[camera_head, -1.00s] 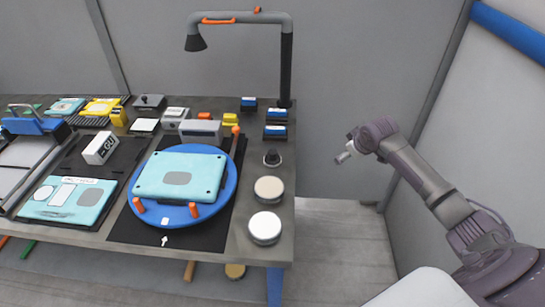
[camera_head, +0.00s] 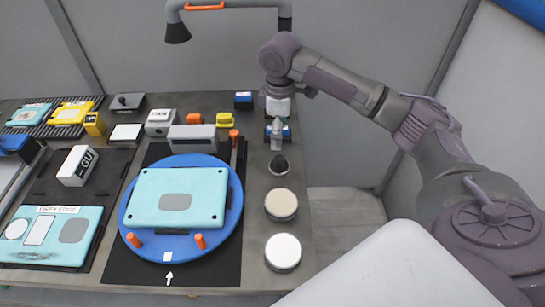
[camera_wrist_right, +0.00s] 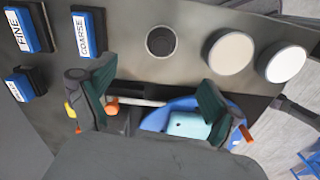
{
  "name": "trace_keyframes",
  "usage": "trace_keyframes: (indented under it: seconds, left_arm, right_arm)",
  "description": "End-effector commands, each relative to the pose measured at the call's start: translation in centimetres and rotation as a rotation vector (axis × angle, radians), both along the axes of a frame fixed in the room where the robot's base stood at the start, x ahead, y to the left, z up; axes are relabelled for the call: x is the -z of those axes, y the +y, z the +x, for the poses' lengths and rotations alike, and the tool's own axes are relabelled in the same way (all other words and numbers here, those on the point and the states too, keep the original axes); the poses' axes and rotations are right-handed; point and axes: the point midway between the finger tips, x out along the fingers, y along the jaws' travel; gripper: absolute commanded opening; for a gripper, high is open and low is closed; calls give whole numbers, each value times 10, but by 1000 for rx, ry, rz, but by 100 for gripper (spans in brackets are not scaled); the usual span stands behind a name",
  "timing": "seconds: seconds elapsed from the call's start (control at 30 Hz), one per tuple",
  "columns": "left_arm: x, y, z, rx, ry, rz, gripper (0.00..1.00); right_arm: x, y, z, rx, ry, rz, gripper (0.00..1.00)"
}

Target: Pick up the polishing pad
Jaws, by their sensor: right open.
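Two round pads lie at the table's right edge: a beige-topped one (camera_head: 281,204) and a white one (camera_head: 283,252). I cannot tell from the pictures which is the polishing pad. Both also show in the right wrist view, the beige one (camera_wrist_right: 230,52) and the white one (camera_wrist_right: 286,65), at the upper right, beyond the fingers. My left gripper is not in view.
A blue turntable (camera_head: 233,210) with a light-blue panel (camera_head: 178,197) and orange pegs stands left of the pads. Blue blocks labelled FINE (camera_wrist_right: 27,30) and COARSE (camera_wrist_right: 88,33) are near the gripper.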

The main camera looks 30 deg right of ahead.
Motion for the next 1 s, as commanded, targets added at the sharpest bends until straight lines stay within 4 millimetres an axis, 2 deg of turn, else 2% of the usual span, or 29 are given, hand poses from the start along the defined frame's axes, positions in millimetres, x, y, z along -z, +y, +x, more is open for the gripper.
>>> trace_keyframes:
  seconds: [0.03,0.2,0.3,0.37,0.53,0.63,0.8,1.0]
  left_arm:
    - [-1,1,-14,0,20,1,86]
    - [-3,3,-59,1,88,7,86]
    - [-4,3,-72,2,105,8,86]
    - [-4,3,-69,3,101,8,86]
    - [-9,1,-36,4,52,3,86]
    - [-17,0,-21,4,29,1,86]
    - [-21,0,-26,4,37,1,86]
    - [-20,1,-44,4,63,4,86]
  right_arm:
    - [11,-1,-2,1,6,-1,91]
    - [44,-1,-2,3,5,-1,91]
    - [58,0,-1,2,3,1,91]
    - [64,0,-1,1,2,1,91]
    - [74,-1,0,2,2,1,91]
    - [88,-2,1,4,4,1,91]
    - [113,-2,3,2,1,0,91]
    - [122,-2,3,2,0,0,91]
